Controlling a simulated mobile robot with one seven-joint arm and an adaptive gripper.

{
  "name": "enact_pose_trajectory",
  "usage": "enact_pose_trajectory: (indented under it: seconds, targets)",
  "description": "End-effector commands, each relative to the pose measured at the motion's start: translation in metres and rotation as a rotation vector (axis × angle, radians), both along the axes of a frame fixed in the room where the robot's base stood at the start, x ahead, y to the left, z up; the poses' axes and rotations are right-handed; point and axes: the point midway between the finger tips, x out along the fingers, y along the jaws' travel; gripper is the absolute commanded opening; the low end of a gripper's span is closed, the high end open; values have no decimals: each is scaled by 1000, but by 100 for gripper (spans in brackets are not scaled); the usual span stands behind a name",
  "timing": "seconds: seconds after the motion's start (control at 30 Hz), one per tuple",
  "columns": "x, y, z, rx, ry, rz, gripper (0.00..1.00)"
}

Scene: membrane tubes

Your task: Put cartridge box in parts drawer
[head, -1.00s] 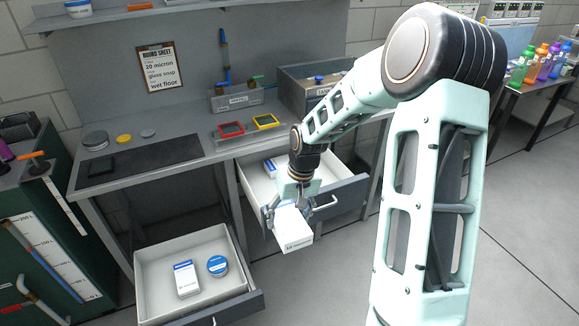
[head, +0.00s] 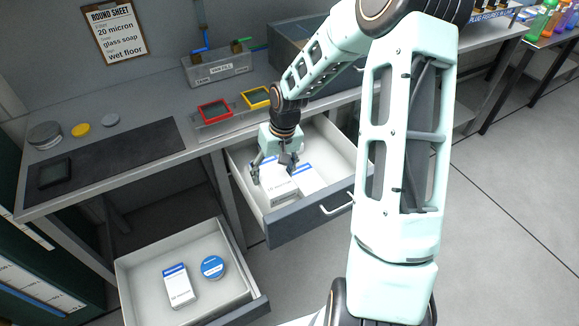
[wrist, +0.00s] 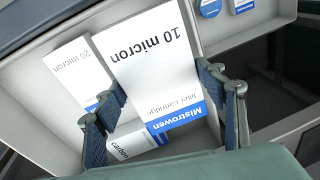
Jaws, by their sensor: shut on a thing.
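My gripper (head: 273,172) is shut on a white and blue cartridge box (head: 283,190). In the wrist view this box (wrist: 155,62) reads "10 micron" and sits between the two fingers (wrist: 170,98). It is inside the outline of the open parts drawer (head: 342,150) under the bench. I cannot tell whether it touches the drawer floor. A "20 micron" box (wrist: 75,75) lies beside it, also seen in the head view (head: 304,177). A box marked "carbon" (wrist: 132,144) is partly hidden behind the held box.
A second open drawer (head: 135,262), lower left, holds a white box (head: 178,286) and a round blue tin (head: 212,267). The bench top (head: 150,105) overhangs the back of the parts drawer. Red (head: 215,110) and yellow (head: 257,97) frames sit near its front edge.

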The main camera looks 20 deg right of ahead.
Motion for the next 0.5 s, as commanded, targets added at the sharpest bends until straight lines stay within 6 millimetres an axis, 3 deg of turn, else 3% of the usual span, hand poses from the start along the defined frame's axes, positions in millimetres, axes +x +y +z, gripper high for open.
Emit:
enact_pose_trajectory:
  seconds: [0.33, 0.5]
  targets:
    - [-1, 1, -56, 2, 1, 0, 32]
    - [0, 1, -72, 1, -1, 1, 32]
